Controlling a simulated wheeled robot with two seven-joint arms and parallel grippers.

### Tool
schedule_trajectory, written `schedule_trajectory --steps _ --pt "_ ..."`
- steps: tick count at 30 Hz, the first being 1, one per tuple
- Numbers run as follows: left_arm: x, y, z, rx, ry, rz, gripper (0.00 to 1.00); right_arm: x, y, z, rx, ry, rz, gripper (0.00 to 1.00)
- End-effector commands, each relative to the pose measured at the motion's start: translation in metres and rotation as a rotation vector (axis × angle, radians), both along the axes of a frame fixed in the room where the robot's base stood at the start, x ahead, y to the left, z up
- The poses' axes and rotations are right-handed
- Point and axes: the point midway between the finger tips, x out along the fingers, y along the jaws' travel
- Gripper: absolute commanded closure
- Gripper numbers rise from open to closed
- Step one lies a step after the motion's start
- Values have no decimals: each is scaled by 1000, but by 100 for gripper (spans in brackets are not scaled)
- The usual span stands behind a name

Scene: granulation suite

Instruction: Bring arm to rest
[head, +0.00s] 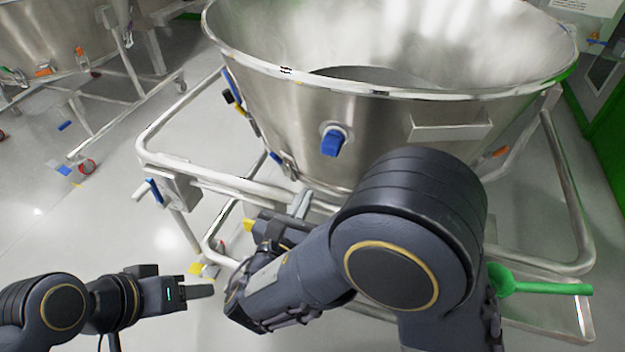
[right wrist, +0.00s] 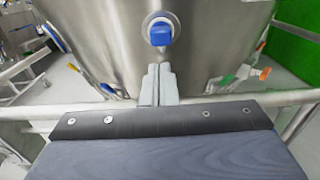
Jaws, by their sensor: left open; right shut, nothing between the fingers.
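My right arm reaches across the front of a large steel bowl (head: 390,120) on a tubular frame. My right gripper (head: 301,203) is shut and empty, just below and in front of the bowl's side. In the right wrist view its two closed fingertips (right wrist: 158,72) point at the bowl wall, below a blue knob (right wrist: 160,33). The same blue knob (head: 333,141) shows in the head view. My left gripper (head: 205,291) is at the lower left, low over the floor and pointing right. It is open and empty, seen nearly edge-on.
The steel tube frame (head: 225,180) surrounds the bowl close to my right arm. A green scoop-like item (head: 540,288) sits beside my right arm. A second steel vessel (head: 50,40) stands at the upper left. The floor (head: 90,225) around my left gripper is mostly clear.

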Motion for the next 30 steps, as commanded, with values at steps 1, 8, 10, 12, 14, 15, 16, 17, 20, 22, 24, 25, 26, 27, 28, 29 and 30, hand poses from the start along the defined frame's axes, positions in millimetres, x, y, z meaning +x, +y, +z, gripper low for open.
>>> schedule_trajectory --steps 1,8,10,12,14,15,16,17,20,22,24,25,26,27,28,29,30 --pt "0 0 1 0 0 0 49 -6 3 0 0 0 3 100" --pt "0 0 1 0 0 0 49 -17 5 0 1 0 -1 100" --pt "0 0 1 0 0 0 49 -16 0 0 14 6 -16 100" --pt "0 0 1 0 0 0 49 -12 -16 1 55 31 -65 100" --pt "0 0 1 0 1 0 49 -9 -41 2 121 66 -142 100" --pt "0 0 1 0 0 0 49 -8 -64 1 188 97 -213 100" --pt "0 0 1 0 0 0 49 -8 -84 1 246 123 -277 100" --pt "0 0 1 0 0 0 49 -11 -105 -1 314 152 -348 100" --pt "0 0 1 0 0 0 49 -32 -176 -14 593 239 -616 100" --pt "0 0 1 0 1 0 49 -55 -212 -24 799 279 -798 100" --pt "0 0 1 0 1 0 49 -83 -238 -34 1016 299 -975 100" --pt "0 0 1 0 1 0 49 -94 -245 -38 1113 303 -1047 100" --pt "0 0 1 0 1 0 49 -106 -251 -41 1211 301 -1119 100" --pt "0 0 1 0 0 0 49 -121 -256 -44 1344 292 -1210 100" --pt "0 0 1 0 1 0 49 -131 -258 -46 1445 281 -1276 100" --pt "0 0 1 0 1 0 49 -141 -259 -48 1544 267 -1339 100" --pt "0 0 1 0 1 0 49 -151 -258 -48 1674 243 -1414 100"
